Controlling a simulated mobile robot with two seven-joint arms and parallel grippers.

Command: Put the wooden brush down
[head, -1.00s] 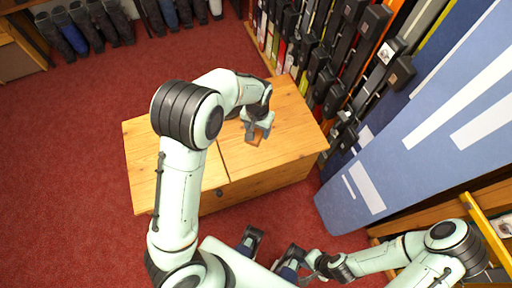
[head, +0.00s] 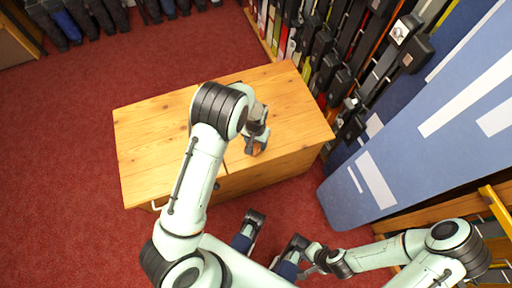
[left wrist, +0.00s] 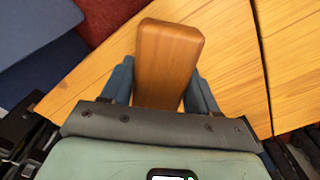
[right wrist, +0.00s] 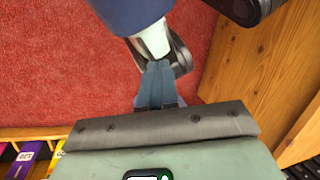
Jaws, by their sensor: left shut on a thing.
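The wooden brush (left wrist: 168,62) is a plain brown block in the left wrist view, standing out between the fingers of my left gripper (left wrist: 160,85). My left gripper is shut on it. In the head view my left gripper (head: 256,146) is over the front right part of the wooden cabinet top (head: 290,105), and only a little of the brush shows. I cannot tell whether the brush touches the top. My right gripper (right wrist: 156,85) has its fingers together, with nothing seen between them, low over the red floor; it also shows in the head view (head: 308,272).
A large blue panel (head: 400,160) with white stripes leans at the right. Behind the cabinet, a rack of dark and coloured upright items (head: 320,50) stands close by. Several boots (head: 90,15) stand at the far left. The left part of the cabinet top is bare.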

